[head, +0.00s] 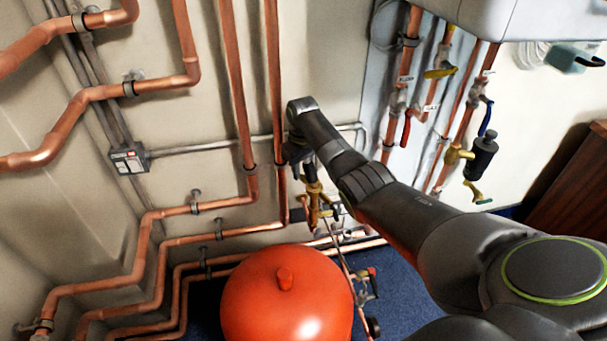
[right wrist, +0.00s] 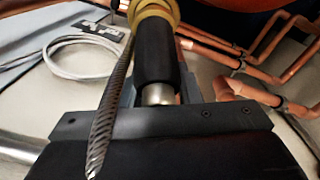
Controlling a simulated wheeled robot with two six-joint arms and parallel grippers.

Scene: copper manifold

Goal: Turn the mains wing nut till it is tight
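My right gripper (head: 303,153) reaches in from the right in the head view, at the copper pipes and just above a brass fitting (head: 314,192) on the wall. In the right wrist view, a black cylinder (right wrist: 156,52) with a silver end lies between the gripper's grey fingers, with a yellow brass part (right wrist: 153,10) beyond it. The fingers are partly hidden behind the cylinder, and I cannot tell whether they press on it. I cannot pick out the mains wing nut for certain. My left gripper is out of view.
A red tank (head: 287,300) stands below the fitting. A braided hose (right wrist: 104,110) passes close in front of the gripper. Copper pipes (head: 240,90) line the wall. Valves with red and blue levers (head: 486,118) hang at the right, beneath a white box (head: 500,15).

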